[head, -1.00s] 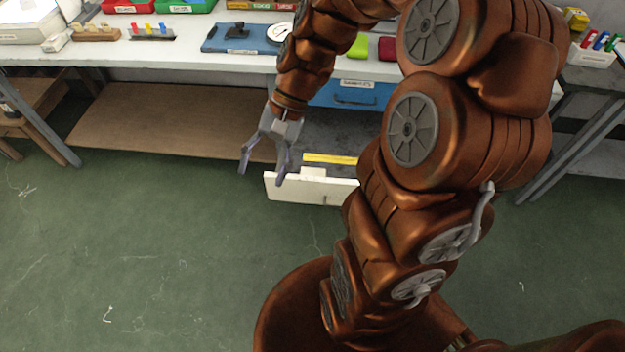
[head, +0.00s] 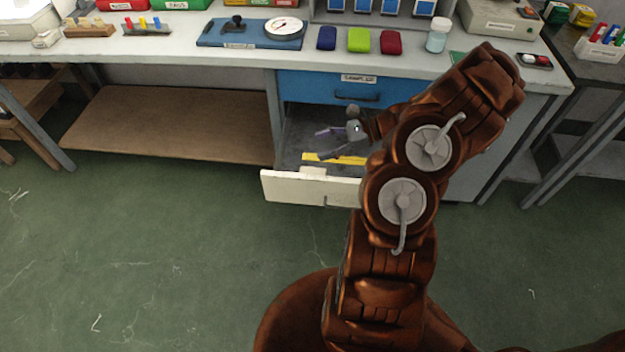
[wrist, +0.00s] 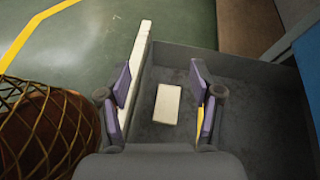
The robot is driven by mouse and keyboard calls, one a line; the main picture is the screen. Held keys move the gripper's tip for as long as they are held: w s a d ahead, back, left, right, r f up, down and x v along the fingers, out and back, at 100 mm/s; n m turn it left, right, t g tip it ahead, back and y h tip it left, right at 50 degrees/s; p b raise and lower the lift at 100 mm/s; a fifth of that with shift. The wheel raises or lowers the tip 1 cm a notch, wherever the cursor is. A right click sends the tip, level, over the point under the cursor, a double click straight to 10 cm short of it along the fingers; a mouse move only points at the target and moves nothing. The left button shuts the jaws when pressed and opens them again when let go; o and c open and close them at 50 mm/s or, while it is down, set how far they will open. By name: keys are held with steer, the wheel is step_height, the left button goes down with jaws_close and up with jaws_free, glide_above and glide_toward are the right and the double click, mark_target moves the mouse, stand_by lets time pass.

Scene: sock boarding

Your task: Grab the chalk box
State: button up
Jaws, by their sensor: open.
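A small cream box (wrist: 168,103), which looks like the chalk box, lies on the grey floor of an open drawer in the wrist view. In the head view its top (head: 313,171) shows just above the white drawer front (head: 290,188). My gripper (head: 316,145) is open over the drawer, pointing left. In the wrist view the box appears between the two purple fingers of my gripper (wrist: 160,85), nearer the right finger. Nothing is held, and I see no contact with the box.
A yellow strip (head: 347,160) lies in the drawer, partly hidden by my gripper. A closed blue drawer (head: 310,88) is above, under the cluttered workbench top (head: 170,50). The green floor (head: 150,240) in front is clear.

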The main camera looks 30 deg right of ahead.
steer(key=s+d+f+m+t, duration=0.1)
steer(key=d+f+m, duration=0.2)
steer(key=d+f, duration=0.15)
glide_toward(316, 172)
steer(key=shift+w+a+f+t+h+b, duration=0.1)
steer(key=shift+w+a+t+h+b, duration=0.1)
steer(key=shift+a, duration=0.4)
steer(key=shift+w+a+t+h+b, duration=0.1)
steer(key=shift+a+h+b, duration=0.1)
steer(key=shift+a, duration=0.45)
steer(key=shift+x, duration=3.8)
steer(key=shift+c, duration=0.2)
steer(key=c, duration=0.9)
